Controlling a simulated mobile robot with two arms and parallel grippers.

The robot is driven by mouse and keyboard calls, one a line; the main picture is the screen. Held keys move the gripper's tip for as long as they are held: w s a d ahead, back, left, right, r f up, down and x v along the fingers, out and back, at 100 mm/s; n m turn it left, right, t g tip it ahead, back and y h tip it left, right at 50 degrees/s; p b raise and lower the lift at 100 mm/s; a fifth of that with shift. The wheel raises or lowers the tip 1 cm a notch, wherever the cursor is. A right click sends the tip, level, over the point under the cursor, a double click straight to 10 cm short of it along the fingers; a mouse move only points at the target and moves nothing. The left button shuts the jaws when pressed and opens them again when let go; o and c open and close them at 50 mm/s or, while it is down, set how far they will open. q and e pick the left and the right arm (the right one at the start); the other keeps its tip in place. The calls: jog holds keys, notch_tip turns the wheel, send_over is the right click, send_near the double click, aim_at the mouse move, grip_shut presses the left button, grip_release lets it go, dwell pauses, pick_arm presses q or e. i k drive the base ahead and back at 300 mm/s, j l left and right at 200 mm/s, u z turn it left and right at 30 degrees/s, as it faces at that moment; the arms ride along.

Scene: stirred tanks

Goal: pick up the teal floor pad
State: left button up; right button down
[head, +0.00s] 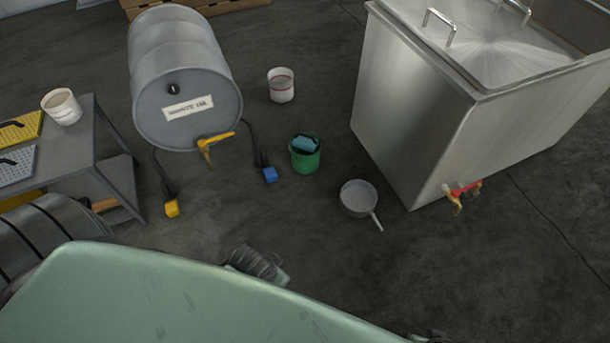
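A teal block-like piece with a black part on top (305,143) sits in the mouth of a green bucket (305,161) on the floor, near the middle of the head view. It looks like the teal floor pad, and its lower part is hidden inside the bucket. Neither my left nor my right gripper shows clearly in the head view. A pale green surface of my own body fills the lower left, and a dark ribbed part shows at its edge.
A grey drum (150,55) on a stand is left of the bucket. A steel tank (405,120) stands right, a saucepan (351,205) before it. A white bucket (281,91) is behind. A table (97,148) at left bears yellow and grey pads. Floor between is clear.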

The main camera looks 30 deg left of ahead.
aim_at(308, 142)
jog(key=i+j+u, duration=0.15)
jog(key=i+u, duration=0.25)
jog(key=i, duration=0.2)
jog(key=i+u, duration=0.4)
jog(key=i, duration=0.2)
jog(key=l, duration=0.1)
